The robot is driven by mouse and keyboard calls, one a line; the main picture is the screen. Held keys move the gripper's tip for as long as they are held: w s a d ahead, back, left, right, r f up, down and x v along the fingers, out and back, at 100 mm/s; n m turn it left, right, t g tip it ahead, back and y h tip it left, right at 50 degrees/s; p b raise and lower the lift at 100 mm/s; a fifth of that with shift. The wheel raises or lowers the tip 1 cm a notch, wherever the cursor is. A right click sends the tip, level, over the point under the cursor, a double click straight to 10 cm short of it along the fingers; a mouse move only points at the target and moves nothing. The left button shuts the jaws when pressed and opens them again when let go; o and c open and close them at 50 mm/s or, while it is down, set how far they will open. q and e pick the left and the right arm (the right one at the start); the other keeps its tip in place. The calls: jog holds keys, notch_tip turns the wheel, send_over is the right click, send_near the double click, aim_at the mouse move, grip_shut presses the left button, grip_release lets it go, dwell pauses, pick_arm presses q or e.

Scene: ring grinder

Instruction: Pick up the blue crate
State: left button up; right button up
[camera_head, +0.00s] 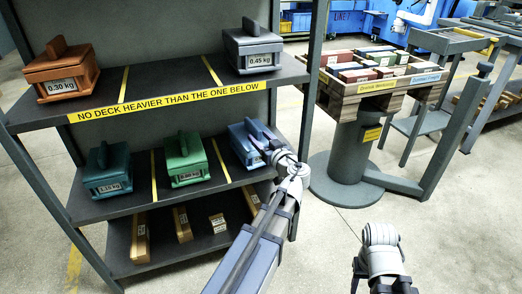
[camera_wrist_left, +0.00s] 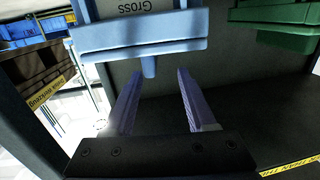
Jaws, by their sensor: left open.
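The blue crate (camera_head: 241,146) sits on the middle shelf at its right end, in the head view. My left gripper (camera_head: 262,150) is beside the crate in the head view. In the left wrist view the left gripper (camera_wrist_left: 159,75) is open, and the peg shows between its fingertips. I cannot tell whether the fingers touch it. My right arm shows at the lower right of the head view, but its gripper cannot be made out.
A green crate (camera_head: 186,160) and a teal crate (camera_head: 107,173) share the middle shelf. An orange crate (camera_head: 62,75) and a grey crate (camera_head: 253,50) stand on the top shelf above. Shelf posts are close to my left arm. A pedestal bin of boxes (camera_head: 375,85) stands to the right.

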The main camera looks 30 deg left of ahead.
aim_at(252, 123)
pick_arm(q)
jog(key=shift+w+f, duration=0.3)
jog(key=shift+w+a+f+t+b, duration=0.15)
jog(key=shift+a+t+b, duration=0.15)
jog(key=shift+b, duration=0.4)
jog(key=shift+x, duration=1.3)
jog(key=w+a, duration=0.3)
jog(key=shift+w+a+r+p, duration=0.1)
jog(key=shift+w+r+p, duration=0.05)
jog(key=shift+r+p, duration=0.25)
jog(key=shift+w+a, duration=0.15)
jog(key=shift+a, duration=0.15)
jog(key=shift+c, duration=0.3)
